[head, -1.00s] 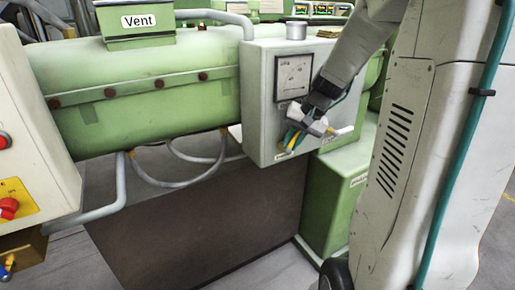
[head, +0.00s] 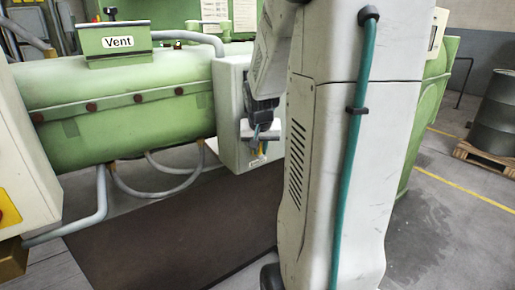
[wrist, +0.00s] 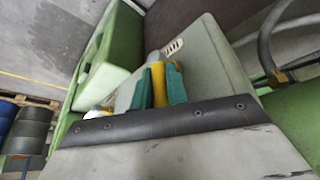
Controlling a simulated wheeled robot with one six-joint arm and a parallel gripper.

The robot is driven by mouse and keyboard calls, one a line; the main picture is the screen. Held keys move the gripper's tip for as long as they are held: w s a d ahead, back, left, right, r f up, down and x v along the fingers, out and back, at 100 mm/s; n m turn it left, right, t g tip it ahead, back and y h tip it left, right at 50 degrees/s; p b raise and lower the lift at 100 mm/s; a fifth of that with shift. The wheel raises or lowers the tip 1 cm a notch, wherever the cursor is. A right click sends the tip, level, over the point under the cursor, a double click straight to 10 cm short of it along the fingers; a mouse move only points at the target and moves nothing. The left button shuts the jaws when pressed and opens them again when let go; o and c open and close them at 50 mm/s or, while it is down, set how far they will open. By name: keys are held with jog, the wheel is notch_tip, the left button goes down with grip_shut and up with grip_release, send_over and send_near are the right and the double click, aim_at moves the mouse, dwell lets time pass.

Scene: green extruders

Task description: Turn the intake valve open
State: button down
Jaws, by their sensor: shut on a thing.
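My gripper (wrist: 159,88) shows in the wrist view with its two teal fingers closed on a yellow handle (wrist: 159,84), which I take to be the intake valve's. The handle stands at a pale grey box (wrist: 215,62). In the head view my gripper (head: 256,140) is at the front of the same grey box (head: 229,110), low down, with a little yellow showing beside it. The valve's body and the angle of its handle are mostly hidden by my gripper and arm. A small label (wrist: 173,46) on the box is too small to read.
A green cylinder (head: 120,112) with a box marked Vent (head: 116,43) lies left of the grey box. Grey hoses (head: 150,185) hang beneath it. A pale control cabinet (head: 22,165) stands at the left edge. Open floor (head: 440,190) and a dark drum (head: 497,110) are at the right.

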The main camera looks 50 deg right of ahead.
dwell(0.3)
jog(key=c, duration=1.4)
grip_release()
jog(key=shift+s+r, duration=0.1)
jog(key=shift+s, duration=0.05)
jog(key=shift+c, duration=0.2)
jog(key=shift+o, duration=0.3)
jog(key=shift+a, duration=0.1)
jog(key=v, duration=0.7)
jog(key=shift+r, duration=0.3)
jog(key=shift+a, duration=0.15)
